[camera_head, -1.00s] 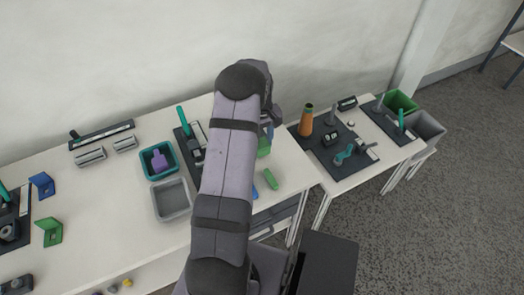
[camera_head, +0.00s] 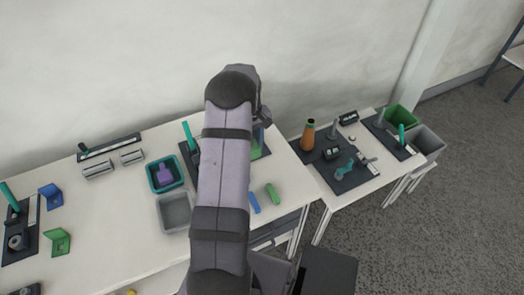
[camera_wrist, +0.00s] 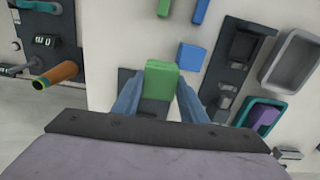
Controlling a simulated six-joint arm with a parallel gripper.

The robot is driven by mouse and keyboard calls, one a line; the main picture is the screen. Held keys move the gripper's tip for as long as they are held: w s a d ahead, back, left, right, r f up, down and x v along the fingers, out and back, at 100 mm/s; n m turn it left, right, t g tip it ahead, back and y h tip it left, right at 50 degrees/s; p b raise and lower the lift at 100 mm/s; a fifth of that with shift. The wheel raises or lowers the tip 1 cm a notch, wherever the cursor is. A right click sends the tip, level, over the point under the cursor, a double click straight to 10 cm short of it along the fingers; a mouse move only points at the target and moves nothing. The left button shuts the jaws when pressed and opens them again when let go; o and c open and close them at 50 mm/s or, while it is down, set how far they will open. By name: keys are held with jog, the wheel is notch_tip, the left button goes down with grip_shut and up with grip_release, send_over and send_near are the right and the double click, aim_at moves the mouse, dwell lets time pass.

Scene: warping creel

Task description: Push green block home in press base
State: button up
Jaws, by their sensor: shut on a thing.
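A green block (camera_wrist: 160,80) sits between the two blue-grey fingers of my gripper (camera_wrist: 159,92) in the wrist view, and the gripper is shut on it. In the head view the block's green (camera_head: 261,150) shows just right of my arm, which hides most of the gripper. The press base (camera_wrist: 224,85) is a dark plate with a square recessed part, to the right of the held block in the wrist view. In the head view its teal lever (camera_head: 188,135) stands left of my arm, which covers much of the base. The block is apart from this recess.
Loose green (camera_head: 272,193) and blue (camera_head: 254,202) pieces lie near the table's front edge. Another blue piece (camera_wrist: 192,57) lies near the held block. A teal bin (camera_head: 165,174) and a grey tray (camera_head: 174,212) stand left. An orange cone (camera_head: 308,135) stands on the right table.

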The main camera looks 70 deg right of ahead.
jog(key=w+a+r+n+p, duration=0.3)
jog(key=w+a+r, duration=0.2)
jog(key=w+a, duration=0.45)
jog(key=s+a+f+m, duration=0.1)
jog(key=a+f+m, duration=0.2)
jog(key=a, duration=0.5)
jog(key=shift+s+a+f, duration=0.25)
jog(key=shift+s+f, duration=0.15)
jog(key=shift+f, duration=0.4)
jog(key=shift+f, duration=0.1)
jog(key=shift+f+b, duration=1.95)
jog(key=shift+f, duration=0.35)
jog(key=shift+f, duration=0.45)
